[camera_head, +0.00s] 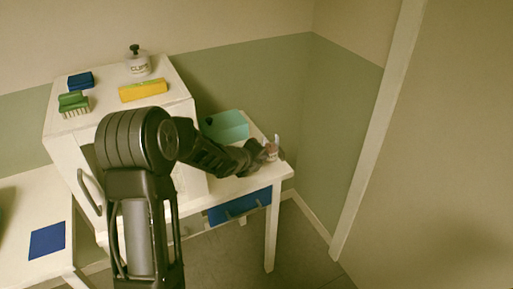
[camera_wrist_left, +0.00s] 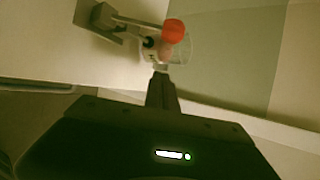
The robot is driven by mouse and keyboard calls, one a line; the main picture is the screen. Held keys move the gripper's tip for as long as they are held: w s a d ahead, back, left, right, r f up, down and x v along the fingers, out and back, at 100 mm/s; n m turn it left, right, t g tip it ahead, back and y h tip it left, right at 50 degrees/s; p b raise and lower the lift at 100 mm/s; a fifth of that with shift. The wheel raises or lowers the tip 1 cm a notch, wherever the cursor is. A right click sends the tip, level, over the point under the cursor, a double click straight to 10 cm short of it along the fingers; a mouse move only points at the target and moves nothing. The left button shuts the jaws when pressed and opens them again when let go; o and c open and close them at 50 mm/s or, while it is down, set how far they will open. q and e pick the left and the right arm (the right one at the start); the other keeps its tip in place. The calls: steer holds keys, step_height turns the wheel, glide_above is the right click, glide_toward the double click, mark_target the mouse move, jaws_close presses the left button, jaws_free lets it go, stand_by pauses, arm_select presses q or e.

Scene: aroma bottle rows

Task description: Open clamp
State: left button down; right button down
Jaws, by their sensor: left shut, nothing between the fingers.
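In the left wrist view, a small clamp-like device has a grey block (camera_wrist_left: 103,16), thin arms and a round red knob (camera_wrist_left: 173,31). A clear, glass-like piece (camera_wrist_left: 183,48) is beside the knob. My left gripper (camera_wrist_left: 160,75) is shut and empty, its fingertips close below the device; I cannot tell whether they touch it. In the head view my left gripper (camera_head: 262,156) is over the right end of the white table (camera_head: 250,182), beside a small pale and reddish item (camera_head: 272,149). My arm hides part of the table. My right gripper is not in view.
A teal box (camera_head: 228,125) stands behind my forearm. A white cabinet (camera_head: 180,92) carries a labelled bottle (camera_head: 138,64), a yellow block (camera_head: 143,90), a green brush (camera_head: 73,103) and a blue block (camera_head: 81,80). A blue drawer (camera_head: 240,205) is under the table. Walls are close behind and right.

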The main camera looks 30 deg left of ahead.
arm_select(q)
steer(key=x, duration=0.3)
steer(key=shift+w+d+f+p, duration=0.1)
steer(key=shift+w+f+p, duration=0.1)
steer(key=shift+w+p, duration=0.15)
steer(key=a+p, duration=0.1)
steer(key=a+r+p, duration=0.1)
steer(key=shift+s+a+r, duration=0.15)
steer(key=shift+a+r, duration=0.2)
steer(key=shift+a+p, duration=0.45)
steer(key=shift+a, duration=0.05)
steer(key=shift+s+r, duration=0.1)
